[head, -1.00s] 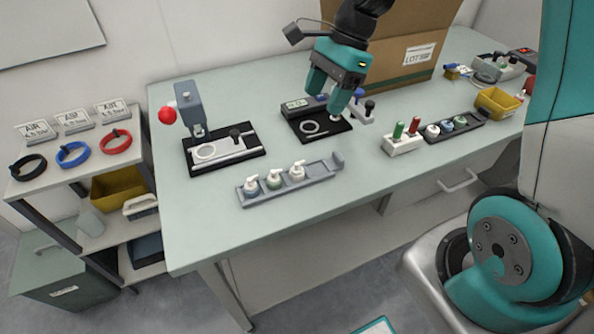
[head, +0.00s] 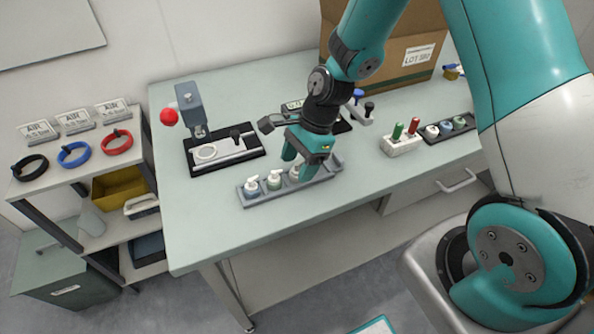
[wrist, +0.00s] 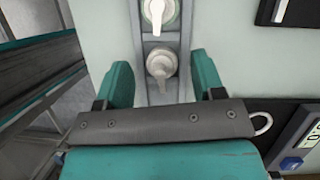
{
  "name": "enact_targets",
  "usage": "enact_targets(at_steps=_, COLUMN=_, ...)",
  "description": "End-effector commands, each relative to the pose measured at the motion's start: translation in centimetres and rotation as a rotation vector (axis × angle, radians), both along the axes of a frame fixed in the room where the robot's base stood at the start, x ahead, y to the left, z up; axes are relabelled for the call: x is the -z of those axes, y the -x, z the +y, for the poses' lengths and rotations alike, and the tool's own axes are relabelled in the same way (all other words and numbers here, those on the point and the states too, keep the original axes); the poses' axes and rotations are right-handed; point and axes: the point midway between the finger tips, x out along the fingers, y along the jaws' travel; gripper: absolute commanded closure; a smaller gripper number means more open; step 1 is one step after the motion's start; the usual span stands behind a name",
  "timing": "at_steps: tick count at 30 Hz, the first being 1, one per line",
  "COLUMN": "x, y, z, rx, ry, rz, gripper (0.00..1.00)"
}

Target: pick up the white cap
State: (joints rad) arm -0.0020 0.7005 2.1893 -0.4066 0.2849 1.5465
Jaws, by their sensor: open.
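A small white cap (head: 432,131) sits at the left end of a dark rack on the right side of the bench, beside a blue and a green one. My gripper (head: 298,166) is away to its left, open and pointing down over a grey tray (head: 262,198). That tray holds several white pump-topped pieces. In the head view my fingers partly hide the right-hand piece (head: 295,174). I cannot tell whether they touch it.
A press fixture (head: 190,110) on a black base stands behind the tray. A block with green and red pegs (head: 402,143) stands left of the cap rack. A cardboard box (head: 410,50) is at the back. The bench front is clear.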

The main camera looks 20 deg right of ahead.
Motion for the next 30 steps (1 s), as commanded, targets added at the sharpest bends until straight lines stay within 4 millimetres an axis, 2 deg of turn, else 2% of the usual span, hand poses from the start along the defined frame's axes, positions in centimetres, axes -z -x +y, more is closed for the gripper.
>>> enact_targets(at_steps=3, x=0.81, y=0.07, z=0.34, rx=-0.001, ry=0.001, rz=0.000, gripper=0.38)
enact_targets(at_steps=10, x=0.88, y=0.02, z=0.36, rx=-0.001, ry=0.001, rz=-0.001, gripper=0.40)
enact_targets(at_steps=15, x=0.86, y=0.02, z=0.35, rx=-0.001, ry=0.001, rz=-0.001, gripper=0.75)
enact_targets(at_steps=30, x=0.66, y=0.01, z=0.34, rx=0.000, ry=0.001, rz=-0.002, gripper=0.78)
